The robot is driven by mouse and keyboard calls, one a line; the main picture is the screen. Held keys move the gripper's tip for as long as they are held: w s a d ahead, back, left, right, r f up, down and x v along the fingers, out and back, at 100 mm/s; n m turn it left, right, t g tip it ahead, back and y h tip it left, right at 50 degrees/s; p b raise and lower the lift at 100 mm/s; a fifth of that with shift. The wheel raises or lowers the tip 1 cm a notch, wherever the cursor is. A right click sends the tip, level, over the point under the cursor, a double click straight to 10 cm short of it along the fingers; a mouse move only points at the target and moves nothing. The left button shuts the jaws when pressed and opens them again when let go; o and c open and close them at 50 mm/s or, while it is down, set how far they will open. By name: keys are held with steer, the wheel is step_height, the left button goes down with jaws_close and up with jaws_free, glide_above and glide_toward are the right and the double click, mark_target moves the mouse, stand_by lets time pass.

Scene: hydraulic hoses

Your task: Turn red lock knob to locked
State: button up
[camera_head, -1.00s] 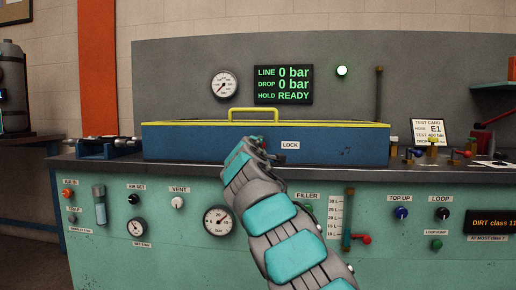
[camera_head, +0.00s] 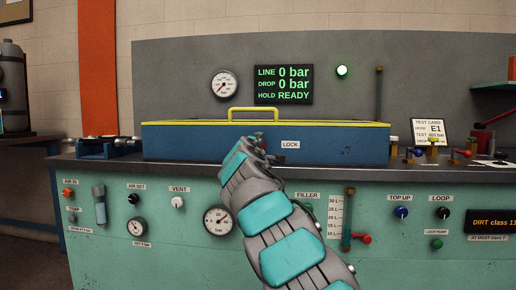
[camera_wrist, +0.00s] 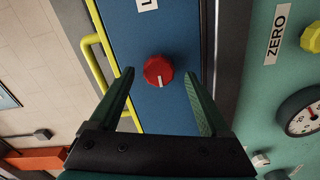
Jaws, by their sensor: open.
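The red lock knob (camera_wrist: 158,71) shows in the wrist view on the blue front of a long box (camera_wrist: 180,25). It is round with a white mark on its face, which points toward the bottom of that view. My gripper (camera_wrist: 160,88) is open, with one finger on each side of the knob and a gap to both. I cannot tell how near the fingertips are to the box front. In the head view the blue box (camera_head: 210,142) has a yellow rim and a LOCK label (camera_head: 290,145).
A yellow handle (camera_head: 265,110) stands on the box top. Below the box, the green panel carries gauges and knobs, including a yellow knob (camera_wrist: 311,38) near ZERO.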

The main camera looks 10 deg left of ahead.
steer(key=s, duration=0.6)
steer(key=shift+s, duration=0.2)
stand_by(0.4)
